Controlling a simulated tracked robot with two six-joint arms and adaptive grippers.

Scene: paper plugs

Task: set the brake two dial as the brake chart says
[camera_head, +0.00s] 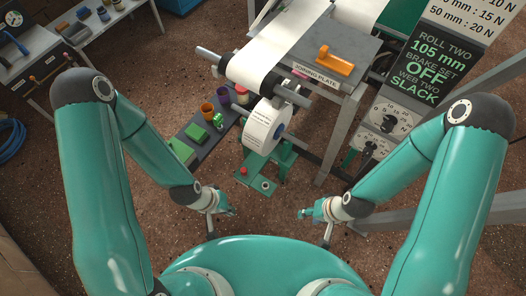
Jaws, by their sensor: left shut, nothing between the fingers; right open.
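Two white-faced dials are mounted on grey boxes at the right, an upper dial (387,118) and a lower dial (372,146). Their labels and pointer settings are too small to read, so I cannot tell which is brake two. A white chart (466,12), cut off by the top edge, shows "10 N", "mm : 15 N" and "50 mm : 20 N". A dark sign (432,62) below it reads "ROLL TWO 105 mm BRAKE SET OFF WEB TWO SLACK". My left gripper (228,212) is shut and empty. My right gripper (304,213) is open, below and left of the dials, touching nothing.
A paper roll (266,125) hangs under the web, above a green stand (257,180). A grey joining plate (315,48) carries an orange handle (334,61). A dark bench (193,132) holds cups and green blocks. Grey frame rails run near the dials.

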